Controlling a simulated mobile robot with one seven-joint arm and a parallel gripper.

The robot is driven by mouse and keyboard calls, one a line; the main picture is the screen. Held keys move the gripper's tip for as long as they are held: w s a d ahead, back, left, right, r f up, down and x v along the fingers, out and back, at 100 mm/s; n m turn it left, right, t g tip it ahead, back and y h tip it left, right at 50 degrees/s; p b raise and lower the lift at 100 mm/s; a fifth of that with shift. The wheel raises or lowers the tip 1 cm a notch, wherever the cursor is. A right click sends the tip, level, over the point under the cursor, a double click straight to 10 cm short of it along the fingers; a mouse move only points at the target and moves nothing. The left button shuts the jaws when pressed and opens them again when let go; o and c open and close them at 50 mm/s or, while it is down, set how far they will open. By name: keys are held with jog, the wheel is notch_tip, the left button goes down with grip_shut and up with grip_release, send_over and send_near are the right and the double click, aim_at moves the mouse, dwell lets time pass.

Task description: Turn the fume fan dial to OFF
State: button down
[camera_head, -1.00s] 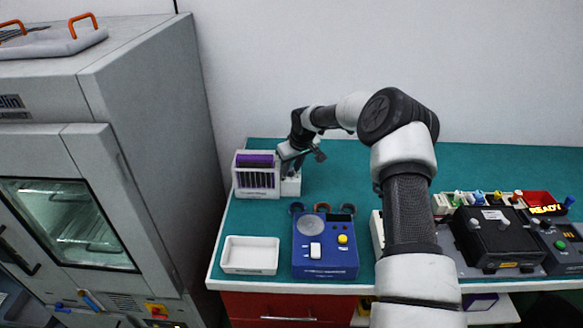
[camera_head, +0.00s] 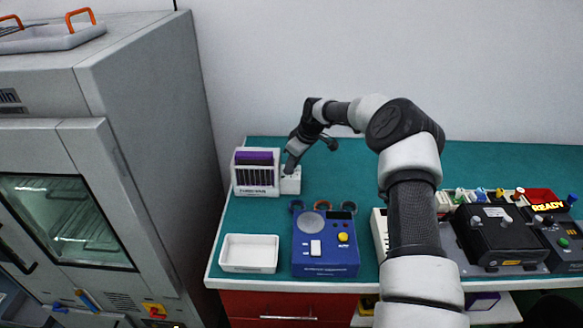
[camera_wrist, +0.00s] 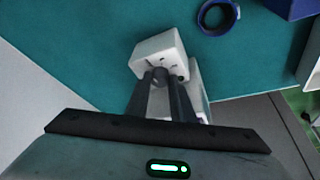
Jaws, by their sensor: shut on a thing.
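The fume fan unit is a white slatted box (camera_head: 256,187) with a purple top at the back left of the bench. A small white control box (camera_head: 290,186) stands against its right side; it also shows in the wrist view (camera_wrist: 154,46) with small dark marks on its face. My gripper (camera_head: 291,168) comes down onto this control box. In the wrist view its two dark fingers (camera_wrist: 160,82) are shut on a small grey dial (camera_wrist: 160,74) on the box. The fingers hide much of the dial, and I cannot read its setting.
A blue device (camera_head: 325,262) with a yellow button and a white tray (camera_head: 249,254) stand in front. Several rings lie behind the device, one blue (camera_wrist: 214,17). Black equipment (camera_head: 492,238) fills the right side. The green bench (camera_head: 340,180) right of the control box is clear.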

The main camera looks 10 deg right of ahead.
jog(key=c, duration=1.8)
grip_release()
jog(key=shift+c, duration=0.2)
jog(key=b+v, duration=0.1)
jog(key=v, duration=1.6)
jog(key=shift+d+r, duration=0.2)
jog(key=shift+r, duration=0.05)
